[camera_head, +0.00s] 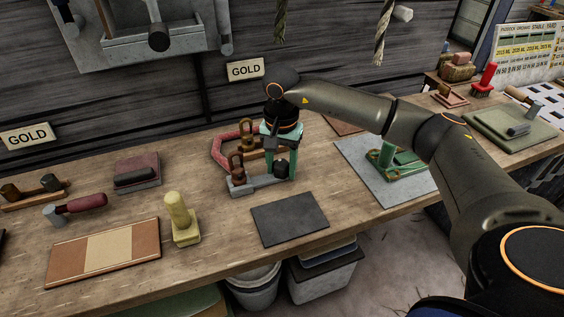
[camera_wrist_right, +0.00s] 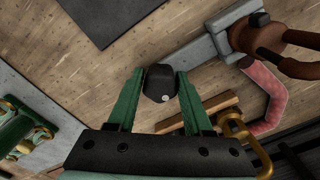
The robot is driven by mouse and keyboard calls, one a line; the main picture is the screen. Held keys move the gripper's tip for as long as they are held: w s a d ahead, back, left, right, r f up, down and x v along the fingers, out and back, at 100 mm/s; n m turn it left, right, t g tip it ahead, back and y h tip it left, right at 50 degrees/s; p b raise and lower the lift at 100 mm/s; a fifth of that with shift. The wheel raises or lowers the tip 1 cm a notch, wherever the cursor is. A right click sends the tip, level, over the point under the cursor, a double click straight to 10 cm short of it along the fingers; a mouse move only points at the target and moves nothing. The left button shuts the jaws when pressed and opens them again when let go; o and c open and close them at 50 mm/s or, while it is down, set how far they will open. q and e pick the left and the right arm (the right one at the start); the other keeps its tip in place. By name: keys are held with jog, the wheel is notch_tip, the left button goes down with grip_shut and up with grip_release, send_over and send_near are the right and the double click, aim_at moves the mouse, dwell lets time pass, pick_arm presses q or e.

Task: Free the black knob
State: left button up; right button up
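The black knob (camera_head: 281,168) is at the right end of a grey metal bar (camera_head: 262,184) on the workbench. It also shows in the right wrist view (camera_wrist_right: 159,83). A brown looped clamp part (camera_head: 237,171) stands at the bar's other end. My right gripper (camera_head: 281,172) points down, with one green finger on each side of the knob. In the right wrist view its fingertips (camera_wrist_right: 160,77) flank the knob closely, with what looks like a thin gap. The knob's contact with the bar is partly hidden. My left gripper is not in view.
A dark mat (camera_head: 289,218) lies in front. A yellow stamp-like block (camera_head: 181,220) stands left. A grey plate (camera_head: 385,171) with a green fixture is right. Bare bench lies between them.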

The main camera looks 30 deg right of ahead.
aim_at(282, 163)
jog(key=shift+o, duration=1.3)
jog(key=shift+f, duration=0.15)
jog(key=shift+r+p, duration=1.8)
jog(key=shift+r, duration=0.9)
